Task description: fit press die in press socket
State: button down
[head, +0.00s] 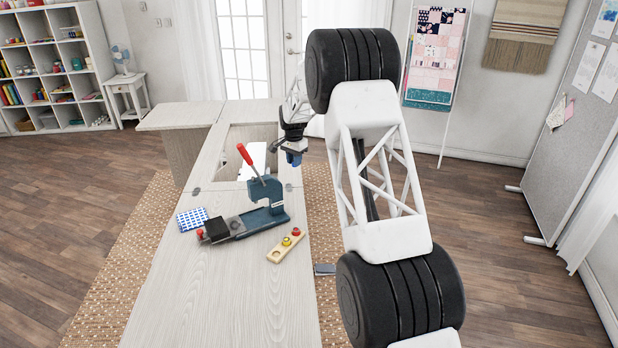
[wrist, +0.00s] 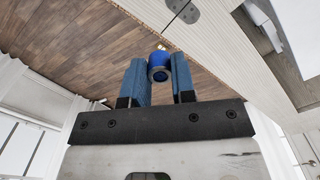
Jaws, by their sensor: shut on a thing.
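My gripper (head: 294,158) hangs past the right edge of the table, behind and to the right of the press, well apart from it. In the wrist view its two blue-grey fingers (wrist: 161,84) are shut on a blue round press die (wrist: 160,62) with a dark hollow end. The blue-grey press (head: 262,212) with a red-knobbed lever stands on the table. Its press socket is too small to make out in the head view and does not show in the wrist view.
A wooden holder (head: 286,245) with a yellow piece and a red piece lies right of the press. A blue-and-white patterned sheet (head: 192,219) lies left of it. The table (head: 239,298) is clear in front. A recessed opening lies behind the press.

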jog(key=s+a+r+n, duration=0.1)
jog(key=a+r+n, duration=0.1)
jog(key=a+r, duration=0.7)
jog(key=a+r+n, duration=0.2)
jog(key=a+r, duration=0.4)
jog(key=a, duration=0.8)
jog(key=s+f+n, duration=0.1)
jog(key=s+f, duration=0.5)
jog(key=s, duration=0.1)
jog(key=s+f+n, duration=0.1)
jog(key=s+f, duration=0.5)
jog(key=s, duration=0.1)
jog(key=s+f+n, duration=0.2)
jog(key=s+f, duration=0.4)
jog(key=f, duration=0.1)
jog(key=shift+s+d, duration=0.2)
jog(key=shift+s, duration=0.2)
jog(key=shift+s+d+f, duration=0.3)
jog(key=shift+d+f, duration=0.1)
jog(key=shift+f, duration=0.1)
jog(key=shift+f, duration=0.1)
jog(key=shift+f, duration=1.3)
